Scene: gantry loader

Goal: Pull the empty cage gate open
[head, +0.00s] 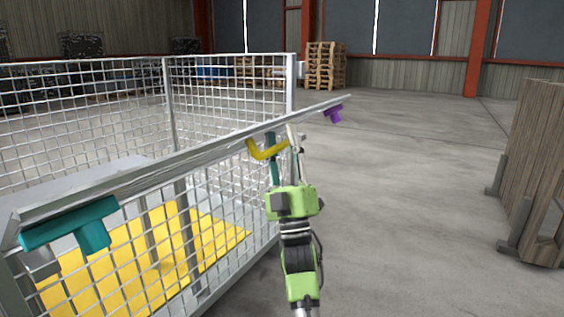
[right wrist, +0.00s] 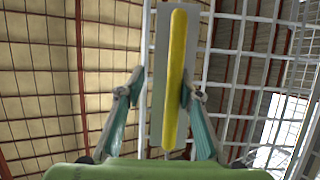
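The wire-mesh cage gate has a grey top rail (head: 190,152) running from the near left to the upper right in the head view. A bent yellow handle (head: 262,151) sits on this rail, with a teal fitting (head: 70,230) at the near end and a purple one (head: 333,112) at the far end. My right gripper (head: 283,150) is at the yellow handle. In the right wrist view the yellow handle (right wrist: 174,80) stands between the spread fingers, close to the right finger and apart from the left one. My left gripper is not in view.
Behind the gate is the mesh cage (head: 90,95) with a yellow floor panel (head: 150,262). A wooden panel (head: 540,165) stands at the right, and stacked pallets (head: 325,66) stand at the back. The concrete floor (head: 415,190) between gate and panel is clear.

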